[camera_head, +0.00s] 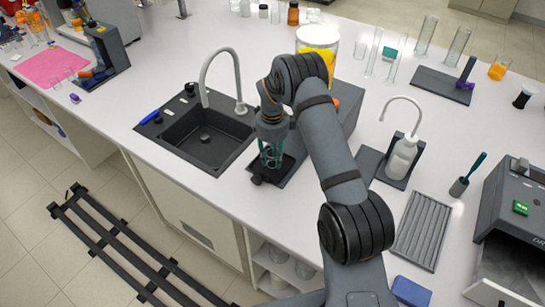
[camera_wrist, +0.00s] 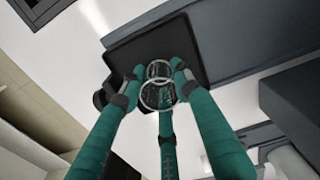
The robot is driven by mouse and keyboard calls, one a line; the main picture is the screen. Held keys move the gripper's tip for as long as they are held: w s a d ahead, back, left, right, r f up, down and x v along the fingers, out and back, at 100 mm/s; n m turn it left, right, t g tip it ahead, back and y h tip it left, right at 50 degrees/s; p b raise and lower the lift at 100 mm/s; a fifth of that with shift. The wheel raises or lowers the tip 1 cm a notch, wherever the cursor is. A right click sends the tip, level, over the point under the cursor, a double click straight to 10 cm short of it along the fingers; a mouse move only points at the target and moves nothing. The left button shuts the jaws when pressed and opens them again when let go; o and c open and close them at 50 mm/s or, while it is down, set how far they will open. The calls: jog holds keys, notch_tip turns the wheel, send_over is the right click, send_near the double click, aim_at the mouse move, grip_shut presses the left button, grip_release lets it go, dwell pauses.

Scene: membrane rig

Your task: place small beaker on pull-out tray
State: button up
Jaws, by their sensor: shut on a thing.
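My gripper (camera_head: 270,158) has teal fingers and points down over the dark pull-out tray (camera_head: 288,165) at the front of the grey rig. In the wrist view the fingers of my gripper (camera_wrist: 158,82) are closed around the small clear beaker (camera_wrist: 157,97). Its round rims show between the fingertips. The black tray (camera_wrist: 190,42) lies right behind the beaker in that view. I cannot tell whether the beaker touches the tray. In the head view the beaker is mostly hidden by the fingers.
The black sink (camera_head: 205,140) with its curved tap (camera_head: 222,65) is left of the rig. A wash bottle (camera_head: 402,155) stands right, with a ribbed grey tray (camera_head: 422,230) nearer the front. The rig's grey body (camera_head: 346,98) stands behind the tray, partly behind my arm.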

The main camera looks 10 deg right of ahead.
jog(key=shift+f, duration=0.25)
jog(key=o, duration=0.9)
jog(key=shift+r, duration=0.15)
notch_tip(320, 180, up, 12)
jog(key=b, duration=0.3)
jog(key=shift+s+r+b, duration=0.1)
jog(key=shift+r+b, duration=0.05)
jog(key=shift+b, duration=0.15)
